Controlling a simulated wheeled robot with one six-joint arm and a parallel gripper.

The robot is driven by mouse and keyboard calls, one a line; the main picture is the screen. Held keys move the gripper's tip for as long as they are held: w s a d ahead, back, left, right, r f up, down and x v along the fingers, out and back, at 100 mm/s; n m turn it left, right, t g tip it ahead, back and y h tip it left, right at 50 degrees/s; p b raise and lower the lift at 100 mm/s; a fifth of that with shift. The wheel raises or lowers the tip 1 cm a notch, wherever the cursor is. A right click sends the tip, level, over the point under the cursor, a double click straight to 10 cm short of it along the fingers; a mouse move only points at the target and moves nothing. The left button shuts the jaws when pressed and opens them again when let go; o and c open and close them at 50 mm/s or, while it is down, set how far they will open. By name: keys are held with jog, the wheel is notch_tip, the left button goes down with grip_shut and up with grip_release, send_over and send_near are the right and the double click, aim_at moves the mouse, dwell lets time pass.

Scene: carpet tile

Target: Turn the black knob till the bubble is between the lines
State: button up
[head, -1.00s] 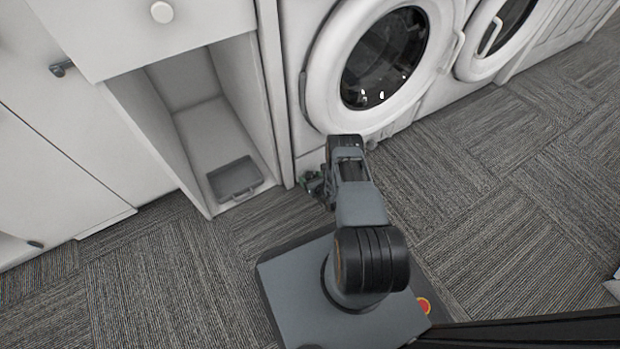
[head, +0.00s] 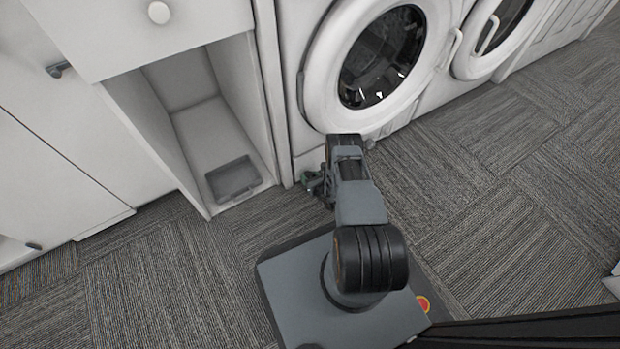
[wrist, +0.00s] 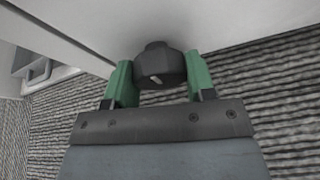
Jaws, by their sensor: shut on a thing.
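In the wrist view the black knob (wrist: 160,66) sits at the bottom of a white front panel, close to the carpet. It has a small pale mark on its face. My gripper (wrist: 158,82) has its two green fingers on either side of the knob and is shut on it. In the head view my gripper (head: 316,183) is low at the bottom left of the washing machine (head: 318,160), and my arm hides the knob there. The bubble and its lines are not visible in either view.
An open white cabinet bay (head: 205,125) with a grey tray (head: 234,180) on its floor stands left of the washing machine. A second machine (head: 478,45) stands to the right. The carpet (head: 500,220) to the right is clear.

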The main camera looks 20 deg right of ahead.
jog(key=m+y, duration=0.2)
jog(key=m, duration=0.1)
jog(key=m+y, duration=0.2)
jog(key=m, duration=0.1)
jog(key=m+t+y, duration=0.1)
jog(key=m+y, duration=0.1)
jog(key=m, duration=0.2)
jog(key=shift+f, duration=0.1)
jog(key=shift+m+t+y, duration=0.5)
jog(key=shift+m+t, duration=0.1)
jog(key=shift+m, duration=0.9)
jog(key=o, duration=0.9)
